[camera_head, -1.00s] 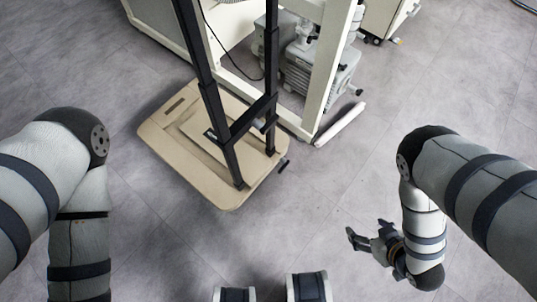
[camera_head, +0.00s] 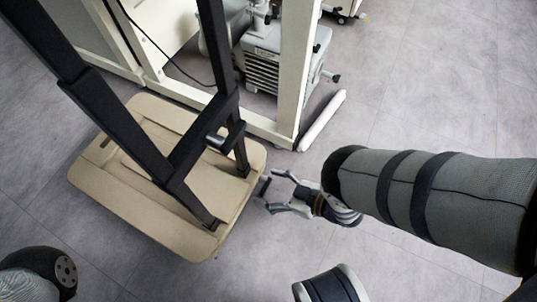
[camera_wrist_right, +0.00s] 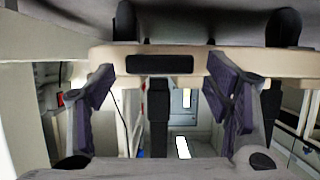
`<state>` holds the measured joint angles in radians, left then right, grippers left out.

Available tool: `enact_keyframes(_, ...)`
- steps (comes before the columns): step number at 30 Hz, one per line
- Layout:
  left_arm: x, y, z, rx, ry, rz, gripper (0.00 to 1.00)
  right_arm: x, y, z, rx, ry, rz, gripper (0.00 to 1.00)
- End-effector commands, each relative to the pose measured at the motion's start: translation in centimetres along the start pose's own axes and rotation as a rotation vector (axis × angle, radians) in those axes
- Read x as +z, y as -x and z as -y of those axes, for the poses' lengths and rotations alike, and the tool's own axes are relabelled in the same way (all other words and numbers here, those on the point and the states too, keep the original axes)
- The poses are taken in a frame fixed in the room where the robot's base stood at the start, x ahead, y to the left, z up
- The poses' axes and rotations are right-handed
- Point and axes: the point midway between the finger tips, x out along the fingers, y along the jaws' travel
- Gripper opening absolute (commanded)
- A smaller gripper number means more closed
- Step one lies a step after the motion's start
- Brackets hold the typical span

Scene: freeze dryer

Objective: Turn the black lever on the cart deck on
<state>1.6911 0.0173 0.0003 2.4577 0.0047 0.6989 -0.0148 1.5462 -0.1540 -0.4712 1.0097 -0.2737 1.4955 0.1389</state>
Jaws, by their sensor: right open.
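The cart deck (camera_head: 95,185) is a beige platform with black uprights on the floor at left centre. The small black lever (camera_head: 264,186) sticks out past its right edge. My right gripper (camera_head: 276,191) is open, its fingers pointing left at the lever. The lever's end lies at the mouth between the fingertips; I cannot tell whether they touch it. In the right wrist view, a dark upright bar, probably the lever (camera_wrist_right: 158,115), shows between the spread fingers, below the beige deck edge (camera_wrist_right: 190,62). My left gripper is out of view.
Black uprights (camera_head: 120,120) rise from the deck. A cream frame (camera_head: 300,75) stands behind it, with a grey pump (camera_head: 275,65) inside. A white bar (camera_head: 322,120) lies on the floor beside the frame.

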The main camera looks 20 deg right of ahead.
Motion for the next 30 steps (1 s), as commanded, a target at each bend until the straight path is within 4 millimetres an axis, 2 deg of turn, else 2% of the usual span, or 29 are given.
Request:
enact_keyframes(8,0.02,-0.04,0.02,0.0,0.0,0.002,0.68,-0.07,-0.32,-0.01,0.001,0.0,0.0,0.72)
enact_keyframes(15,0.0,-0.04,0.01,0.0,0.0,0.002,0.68,-0.04,-0.29,-0.01,0.001,0.0,0.001,0.23)
enact_keyframes(23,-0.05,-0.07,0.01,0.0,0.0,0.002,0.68,-0.01,-0.26,-0.04,-0.006,-0.014,0.002,0.24)
enact_keyframes(30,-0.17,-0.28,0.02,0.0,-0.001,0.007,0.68,-0.1,-0.18,-0.3,-0.045,-0.116,0.003,0.24)
